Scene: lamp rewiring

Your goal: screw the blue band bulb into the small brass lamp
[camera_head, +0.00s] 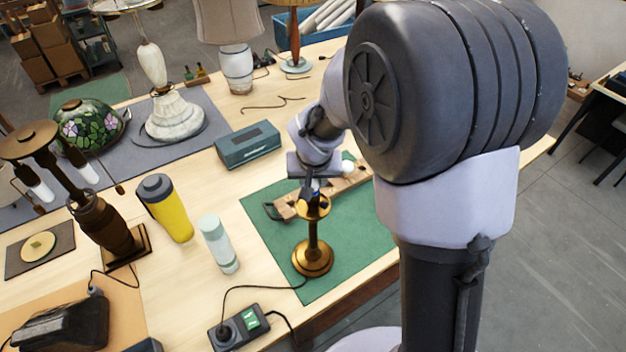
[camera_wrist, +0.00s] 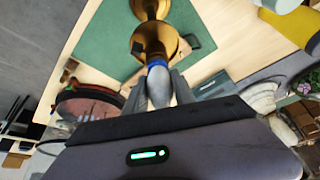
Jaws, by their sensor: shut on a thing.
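The small brass lamp (camera_head: 313,257) stands upright on the green mat, its base near the mat's front left and its cup at the top. It also shows in the wrist view (camera_wrist: 152,42). My gripper (camera_head: 313,181) is directly above the lamp's top, pointing down. In the wrist view, my gripper (camera_wrist: 159,92) is shut on the blue band bulb, one finger on each side of the grey glass. The blue band (camera_wrist: 157,65) of the bulb (camera_wrist: 159,86) is at the brass cup. The bulb's base is hidden, so I cannot tell how deep it sits.
A wooden bulb rack (camera_head: 347,188) lies behind the lamp on the green mat (camera_head: 262,218). A white-green bottle (camera_head: 220,245), a yellow tumbler (camera_head: 168,210) and a teal box (camera_head: 248,144) stand to the left. A black switch box (camera_head: 238,327) with a cable is in front.

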